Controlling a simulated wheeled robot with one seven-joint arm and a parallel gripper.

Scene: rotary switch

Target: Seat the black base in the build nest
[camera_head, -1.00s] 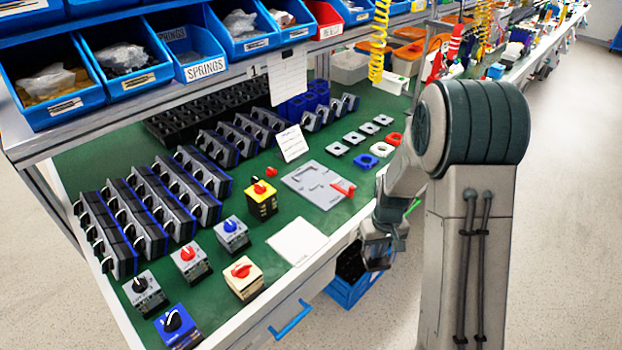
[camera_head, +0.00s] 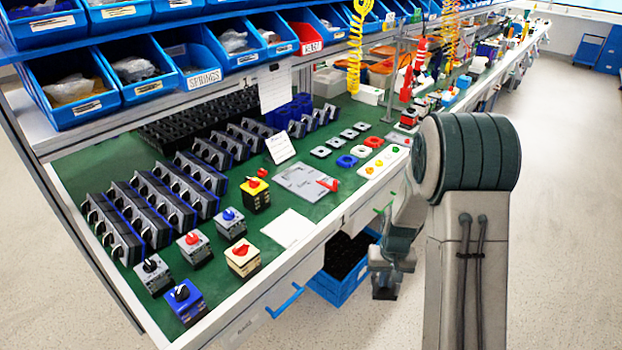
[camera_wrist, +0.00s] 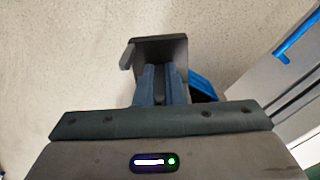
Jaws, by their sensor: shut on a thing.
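My gripper (camera_wrist: 160,88) is shut on the black base (camera_wrist: 158,50), a dark open box-like part with an arm sticking out at its left. In the head view my gripper (camera_head: 388,278) hangs in front of the bench, below the worktop and out over the aisle, right of the blue crate. The base is small and dark there. The build nest (camera_head: 292,176) is a flat grey plate with a raised outline and a red toggle handle (camera_head: 328,184) on its right. It lies on the green worktop, up and left of my gripper. The nest looks empty.
A blue crate (camera_head: 336,289) of black parts stands under the bench. The drawer front and blue handle (camera_head: 285,301) line the bench edge. Finished switches (camera_head: 240,258), a white card (camera_head: 288,228) and rows of housings fill the left worktop. The aisle floor is clear.

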